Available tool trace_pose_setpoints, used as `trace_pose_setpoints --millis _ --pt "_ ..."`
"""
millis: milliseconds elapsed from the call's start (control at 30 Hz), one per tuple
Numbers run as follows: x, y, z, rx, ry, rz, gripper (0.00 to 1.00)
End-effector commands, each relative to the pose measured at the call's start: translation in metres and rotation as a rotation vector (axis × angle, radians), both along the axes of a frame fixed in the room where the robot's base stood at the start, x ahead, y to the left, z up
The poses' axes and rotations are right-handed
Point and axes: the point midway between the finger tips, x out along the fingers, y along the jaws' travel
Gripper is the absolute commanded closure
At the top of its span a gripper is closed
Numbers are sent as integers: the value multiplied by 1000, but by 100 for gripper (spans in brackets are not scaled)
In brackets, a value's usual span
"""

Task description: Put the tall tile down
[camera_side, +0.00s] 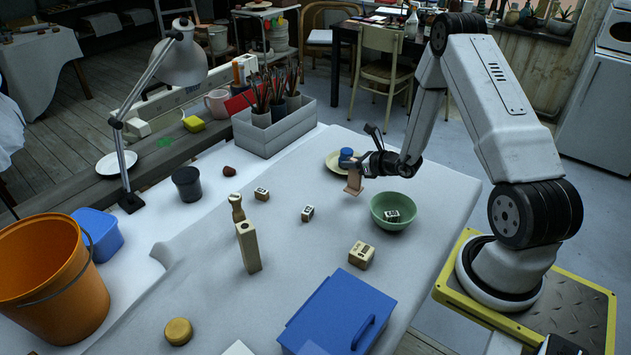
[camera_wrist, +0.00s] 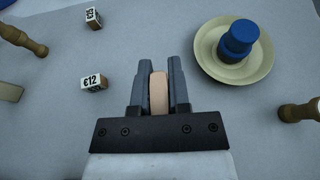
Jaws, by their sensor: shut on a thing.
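My gripper (camera_side: 360,170) is shut on a thin tan tile (camera_side: 354,182). The tile hangs below the fingers at the far right part of the white-covered table. In the wrist view, the fingers (camera_wrist: 159,85) close on both sides of the tile (camera_wrist: 158,95), which shows as a narrow upright strip. I cannot tell whether its lower end touches the table; the fingers hide part of it.
A cream plate (camera_wrist: 262,68) with a blue object (camera_wrist: 237,40) lies close to the gripper. A green bowl (camera_side: 377,212) stands nearby. A price block (camera_wrist: 94,83) sits left, a wooden peg (camera_wrist: 300,110) right. A tall wooden block (camera_side: 248,250) and a blue box (camera_side: 335,315) stand further off.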

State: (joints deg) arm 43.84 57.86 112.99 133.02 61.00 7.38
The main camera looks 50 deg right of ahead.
Motion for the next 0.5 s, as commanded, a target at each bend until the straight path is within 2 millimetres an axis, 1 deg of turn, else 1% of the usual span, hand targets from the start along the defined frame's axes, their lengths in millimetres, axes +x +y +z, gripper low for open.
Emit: trace_pose_setpoints --millis 100,333,500 --pt "4 -2 -7 1 0 0 100" --pt "3 -1 -28 1 0 0 100" --pt "4 -2 -34 0 -1 -1 100"
